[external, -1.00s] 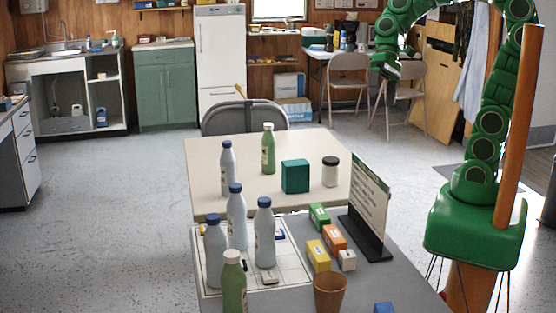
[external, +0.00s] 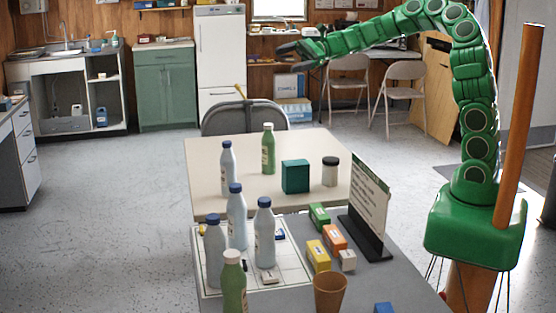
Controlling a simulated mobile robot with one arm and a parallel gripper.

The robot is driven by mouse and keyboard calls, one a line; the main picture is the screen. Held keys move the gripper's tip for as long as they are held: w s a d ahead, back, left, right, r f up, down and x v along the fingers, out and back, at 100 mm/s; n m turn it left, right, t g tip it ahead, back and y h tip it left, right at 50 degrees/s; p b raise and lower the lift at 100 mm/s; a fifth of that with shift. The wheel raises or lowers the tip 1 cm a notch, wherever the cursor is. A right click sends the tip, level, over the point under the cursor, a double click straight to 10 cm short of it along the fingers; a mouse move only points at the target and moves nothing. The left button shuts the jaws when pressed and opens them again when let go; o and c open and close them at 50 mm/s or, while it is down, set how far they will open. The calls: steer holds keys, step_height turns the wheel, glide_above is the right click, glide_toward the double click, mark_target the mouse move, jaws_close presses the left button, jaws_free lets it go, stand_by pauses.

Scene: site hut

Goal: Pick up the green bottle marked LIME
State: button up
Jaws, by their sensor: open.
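Two green bottles with pale caps are in view. One green bottle (external: 268,150) stands upright on the far beige table, left of a dark green box. The other green bottle (external: 234,288) stands upright at the near front, by the white board's front edge; its lower part is cut off by the picture edge. The lettering on both is too small to read, so I cannot tell which is marked LIME. My gripper (external: 287,58) is open and empty, pointing left, raised high in the picture above the far bottle's image position. It touches neither bottle.
Several pale bottles with blue caps (external: 265,238) stand close to both green bottles. A green box (external: 295,176) and a dark-lidded jar (external: 330,172) share the far table. A standing sign (external: 369,205), small coloured boxes and a brown cup (external: 330,292) occupy the near table.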

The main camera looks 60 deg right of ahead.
steer(key=w+d+f+m+t+h, duration=0.2)
steer(key=w+d+f+m+t, duration=0.2)
steer(key=w+d+m, duration=0.4)
steer(key=w+d+f+m+t+h, duration=0.25)
steer(key=w+d+f+m, duration=0.2)
steer(key=d, duration=0.55)
steer(key=n, duration=0.1)
glide_toward(265, 146)
steer(key=w+f, duration=0.3)
steer(key=shift+t+y, duration=0.45)
steer(key=shift+d+r+x, duration=0.1)
steer(key=shift+r+x, duration=0.05)
steer(key=shift+x, duration=1.1)
steer(key=shift+d+r+x, duration=0.1)
steer(key=shift+r+x, duration=0.05)
steer(key=shift+x, duration=1.15)
steer(key=shift+d+r+x, duration=0.1)
steer(key=shift+r+x, duration=0.05)
steer(key=shift+x, duration=1.1)
steer(key=shift+w+a, duration=0.1)
steer(key=shift+w, duration=0.1)
steer(key=c, duration=1)
steer(key=shift+r, duration=0.15)
steer(key=shift+c, duration=0.2)
